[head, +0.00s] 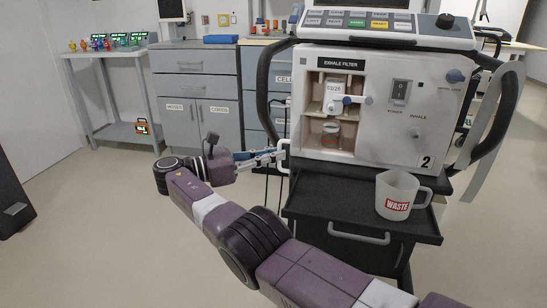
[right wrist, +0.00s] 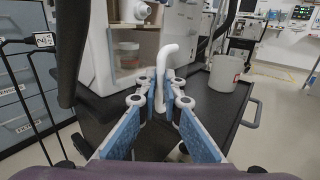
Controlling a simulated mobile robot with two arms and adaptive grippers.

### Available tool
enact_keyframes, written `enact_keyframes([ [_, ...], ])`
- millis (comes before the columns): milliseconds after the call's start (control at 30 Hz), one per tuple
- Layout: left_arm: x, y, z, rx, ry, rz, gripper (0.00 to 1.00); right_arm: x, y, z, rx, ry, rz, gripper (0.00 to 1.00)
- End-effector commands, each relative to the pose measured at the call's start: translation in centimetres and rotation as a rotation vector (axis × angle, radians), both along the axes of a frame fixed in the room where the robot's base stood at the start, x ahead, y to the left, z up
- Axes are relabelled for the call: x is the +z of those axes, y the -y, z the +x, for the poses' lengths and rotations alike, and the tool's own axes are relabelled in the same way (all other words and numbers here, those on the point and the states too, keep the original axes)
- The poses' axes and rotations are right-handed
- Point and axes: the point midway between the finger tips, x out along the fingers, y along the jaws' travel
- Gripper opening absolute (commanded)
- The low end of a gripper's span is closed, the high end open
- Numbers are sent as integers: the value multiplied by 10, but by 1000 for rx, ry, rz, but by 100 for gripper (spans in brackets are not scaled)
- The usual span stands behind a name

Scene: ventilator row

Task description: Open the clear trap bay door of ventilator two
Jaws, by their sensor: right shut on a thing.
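Ventilator two (head: 437,128) stands at centre right, with "2" on its lower front. Its trap bay (head: 310,133) is under the "EXHALE FILTER" label and holds a white filter and a cup-like trap (head: 330,134). The trap also shows in the right wrist view (right wrist: 128,55). The bay door's clear panel is hard to make out, so I cannot tell its angle. My right gripper (head: 280,155) is at the left of the bay, shut on a white bent door handle (right wrist: 170,64), which stands between its blue pads. My left gripper is not in view.
A black shelf (head: 310,205) juts out below the bay, with a white "WASTE" mug (head: 396,193) on its right. A grey handle (head: 358,234) is on its front. Grey cabinets (head: 190,90) stand behind at left. Open floor lies to the left.

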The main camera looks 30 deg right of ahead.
Motion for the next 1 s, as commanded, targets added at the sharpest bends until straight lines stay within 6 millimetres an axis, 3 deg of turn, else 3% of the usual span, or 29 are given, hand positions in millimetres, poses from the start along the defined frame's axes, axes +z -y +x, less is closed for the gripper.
enact_keyframes([
  [333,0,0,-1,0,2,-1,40,-2,-3,-1,-2,-2,5,0],
  [367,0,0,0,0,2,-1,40,-2,-3,-1,-2,-2,5,10],
  [500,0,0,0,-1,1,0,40,-2,-2,-1,-1,-2,4,25],
  [833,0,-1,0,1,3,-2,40,1,-1,0,-1,0,2,25],
  [1000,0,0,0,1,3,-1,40,16,-1,0,0,3,3,25],
])
